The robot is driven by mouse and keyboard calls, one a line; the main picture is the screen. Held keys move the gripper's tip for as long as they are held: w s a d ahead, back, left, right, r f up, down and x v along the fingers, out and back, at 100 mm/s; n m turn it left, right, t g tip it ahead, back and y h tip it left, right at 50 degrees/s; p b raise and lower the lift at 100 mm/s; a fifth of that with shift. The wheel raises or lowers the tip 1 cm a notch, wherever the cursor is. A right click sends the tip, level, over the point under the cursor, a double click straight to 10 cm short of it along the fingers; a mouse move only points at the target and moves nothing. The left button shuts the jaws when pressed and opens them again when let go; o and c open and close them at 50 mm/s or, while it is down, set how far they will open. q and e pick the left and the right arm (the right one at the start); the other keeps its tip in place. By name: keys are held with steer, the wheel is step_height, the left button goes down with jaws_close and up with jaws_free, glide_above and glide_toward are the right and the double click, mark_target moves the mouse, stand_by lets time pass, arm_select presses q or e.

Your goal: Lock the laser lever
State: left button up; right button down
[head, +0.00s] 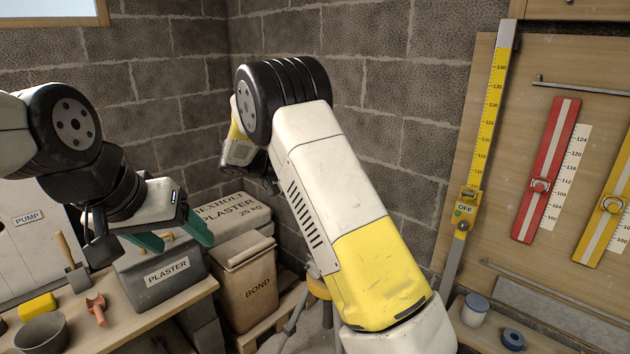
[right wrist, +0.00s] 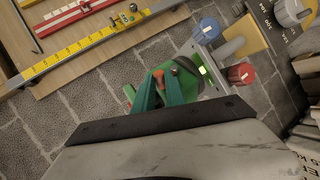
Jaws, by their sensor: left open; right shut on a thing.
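My left gripper (head: 174,240), with green fingers, is open and empty above the bench at the left. My right gripper (right wrist: 170,88) is hidden behind its own arm in the head view. In the right wrist view its green fingers are closed around a small part of a green fixture (right wrist: 199,55), with a reddish-brown piece (right wrist: 187,65) beside the tips. A small light glows on the fixture. I cannot tell which part is the laser lever. A yellow slider (head: 465,208) marked OFF sits on the tall yellow scale (head: 487,130), apart from both grippers.
A blue knob (right wrist: 206,29) and a red knob (right wrist: 240,73) flank the green fixture. The bench (head: 130,325) holds a grey PLASTER box (head: 160,275), a bowl (head: 43,335) and tools. A BOND bin (head: 248,290) stands in the corner. Red and yellow gauges hang at the right.

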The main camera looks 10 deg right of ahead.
steer(key=shift+w+a+f+n+h, duration=0.1)
steer(key=shift+a+f+n+h, duration=0.35)
steer(key=shift+h, duration=0.75)
steer(key=shift+f, duration=0.1)
steer(key=c, duration=1.4)
jaws_free()
steer(key=v, duration=0.8)
steer(key=shift+f, duration=0.1)
